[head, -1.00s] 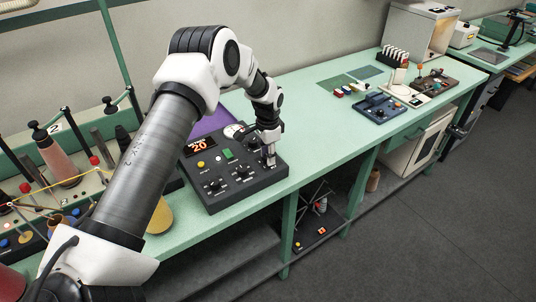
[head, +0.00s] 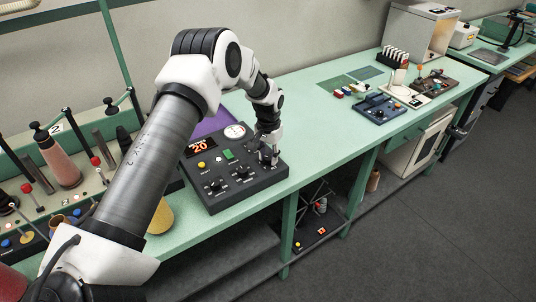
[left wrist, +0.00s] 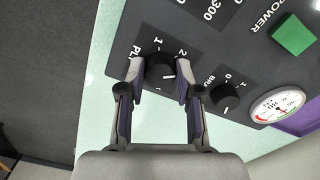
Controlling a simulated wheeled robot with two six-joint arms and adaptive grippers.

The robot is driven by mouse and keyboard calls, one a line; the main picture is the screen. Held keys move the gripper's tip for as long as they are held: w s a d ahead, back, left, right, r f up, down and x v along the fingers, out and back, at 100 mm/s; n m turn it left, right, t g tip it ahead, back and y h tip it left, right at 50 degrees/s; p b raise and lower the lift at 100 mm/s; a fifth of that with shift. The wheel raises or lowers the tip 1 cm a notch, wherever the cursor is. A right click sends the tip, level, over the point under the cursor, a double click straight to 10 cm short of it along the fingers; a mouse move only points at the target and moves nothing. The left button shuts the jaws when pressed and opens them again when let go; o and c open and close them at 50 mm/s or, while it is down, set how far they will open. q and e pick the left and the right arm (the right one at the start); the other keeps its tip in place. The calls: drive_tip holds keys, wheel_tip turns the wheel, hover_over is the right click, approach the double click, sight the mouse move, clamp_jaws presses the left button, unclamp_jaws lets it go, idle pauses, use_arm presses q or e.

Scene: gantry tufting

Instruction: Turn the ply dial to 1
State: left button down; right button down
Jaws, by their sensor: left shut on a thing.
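The ply dial (left wrist: 160,70) is a round black knob on the dark control box, in the left wrist view. The numbers 1 and 2 are printed beside it. A small white mark shows on the knob's lower right side, away from the 1. My left gripper (left wrist: 160,80) is shut on the dial, one finger on each side. In the head view, the left gripper (head: 268,157) reaches down to the right part of the control box (head: 262,186) and largely hides the dial. My right gripper is not in view.
A second black knob (left wrist: 224,97) sits close to the right finger, with a round gauge (left wrist: 278,104) beyond it. The box also has a green button (head: 228,154) and a red display reading 20 (head: 200,147).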

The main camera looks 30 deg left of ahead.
use_arm(q)
drive_tip(key=n, duration=0.4)
drive_tip(key=shift+s+f+n+p, duration=0.1)
drive_tip(key=shift+f+n+p, duration=0.1)
drive_tip(key=shift+n+p, duration=0.15)
drive_tip(key=n, duration=0.4)
drive_tip(key=shift+d+n+p, duration=0.1)
drive_tip(key=shift+n+p, duration=0.15)
drive_tip(key=shift+p, duration=0.15)
drive_tip(key=n+p, duration=0.1)
drive_tip(key=n, duration=0.3)
drive_tip(key=shift+n, duration=0.3)
drive_tip(key=shift+n+p, duration=0.3)
drive_tip(key=shift+n, duration=1.6)
drive_tip(key=shift+f, duration=0.1)
